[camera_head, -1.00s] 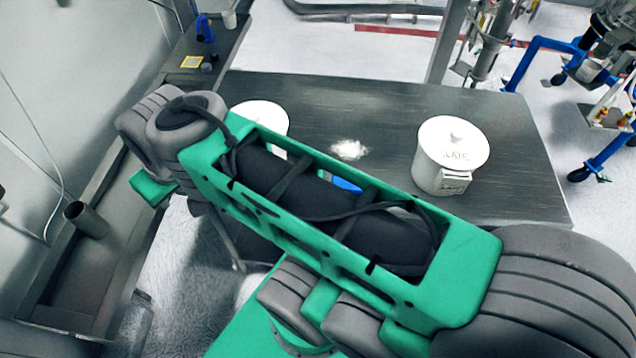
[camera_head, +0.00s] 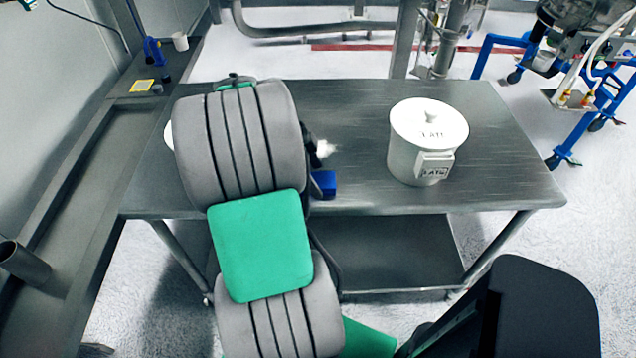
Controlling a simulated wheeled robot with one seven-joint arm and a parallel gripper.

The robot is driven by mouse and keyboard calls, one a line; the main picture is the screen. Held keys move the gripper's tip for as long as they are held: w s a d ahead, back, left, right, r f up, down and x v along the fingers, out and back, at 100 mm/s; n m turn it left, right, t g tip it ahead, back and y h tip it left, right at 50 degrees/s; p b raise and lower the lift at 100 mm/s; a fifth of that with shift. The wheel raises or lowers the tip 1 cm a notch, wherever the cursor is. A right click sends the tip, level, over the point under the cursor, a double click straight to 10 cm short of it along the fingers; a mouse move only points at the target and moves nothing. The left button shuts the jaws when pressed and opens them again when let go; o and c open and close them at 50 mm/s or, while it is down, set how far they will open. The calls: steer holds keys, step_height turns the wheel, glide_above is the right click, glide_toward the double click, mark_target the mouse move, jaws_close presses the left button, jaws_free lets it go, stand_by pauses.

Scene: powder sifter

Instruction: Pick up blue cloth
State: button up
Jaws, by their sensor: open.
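The blue cloth (camera_head: 323,184) lies near the front edge of the metal table, just right of my arm, which may hide part of it. My gripper (camera_head: 314,153) is mostly hidden behind my arm. Only a small dark part of it shows, a little behind the cloth and close to the white powder. It is open and does not hold the cloth.
A white lidded pot (camera_head: 428,140) stands on the right of the metal table (camera_head: 490,180). White powder (camera_head: 326,148) lies mid-table. Another white pot (camera_head: 168,134) is almost hidden by my arm. A bench (camera_head: 120,130) runs along the left wall. The table's right end is clear.

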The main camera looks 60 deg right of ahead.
steer(key=shift+s+d+f, duration=0.1)
steer(key=shift+s+f, duration=0.05)
steer(key=shift+f, duration=0.35)
steer(key=shift+f+b, duration=0.25)
steer(key=shift+b, duration=0.15)
steer(key=c, duration=1.4)
steer(key=shift+r, duration=0.1)
steer(key=shift+c, duration=0.2)
steer(key=shift+r+p, duration=0.3)
steer(key=shift+r, duration=0.2)
steer(key=r, duration=0.2)
steer(key=a+r, duration=0.1)
steer(key=shift+r, duration=0.4)
steer(key=s+a+r, duration=0.4)
steer(key=a+r, duration=0.4)
steer(key=a, duration=0.4)
steer(key=shift+a+r, duration=0.25)
